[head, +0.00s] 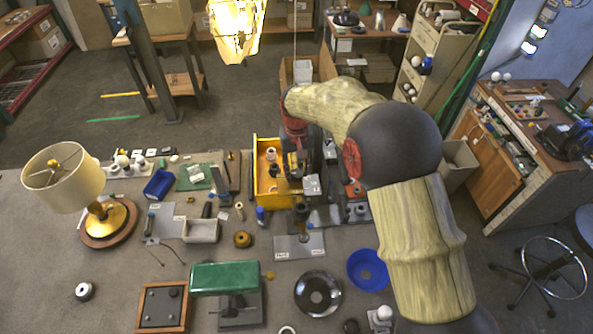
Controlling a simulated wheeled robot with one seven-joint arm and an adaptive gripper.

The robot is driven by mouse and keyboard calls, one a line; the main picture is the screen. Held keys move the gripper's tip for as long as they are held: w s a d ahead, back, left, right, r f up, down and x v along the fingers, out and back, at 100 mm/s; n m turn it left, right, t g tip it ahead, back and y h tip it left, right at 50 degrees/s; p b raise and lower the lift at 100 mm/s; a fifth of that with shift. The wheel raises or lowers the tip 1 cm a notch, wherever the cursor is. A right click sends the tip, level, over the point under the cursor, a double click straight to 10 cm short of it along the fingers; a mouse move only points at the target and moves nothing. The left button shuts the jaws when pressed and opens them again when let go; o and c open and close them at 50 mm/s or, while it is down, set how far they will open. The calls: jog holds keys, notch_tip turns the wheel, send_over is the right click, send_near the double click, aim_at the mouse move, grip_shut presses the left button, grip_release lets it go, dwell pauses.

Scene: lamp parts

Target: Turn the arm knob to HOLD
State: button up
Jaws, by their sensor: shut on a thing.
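My gripper (301,212) points down in the middle of the table. Its dark fingers are small in this view and shut, seemingly on the arm knob, which they hide. Just below it is a flat grey plate (285,246) with a short upright post (304,237). Small white labels sit on the plate's front edge, too small to read. I cannot tell which way the knob points, or whether it lines up with HOLD.
A yellow bin (263,188) stands just behind and left of my gripper. A green-topped block (225,277), a black disc (318,293) and a blue bowl (368,269) are in front. A lamp (66,177) stands at left. A lit shade (236,28) hangs at the top.

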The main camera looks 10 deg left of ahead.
aim_at(296, 172)
jog(key=shift+w+r+m, duration=0.1)
jog(key=shift+m, duration=0.5)
jog(key=o, duration=1.2)
jog(key=shift+c, duration=0.2)
notch_tip(296, 172, up, 12)
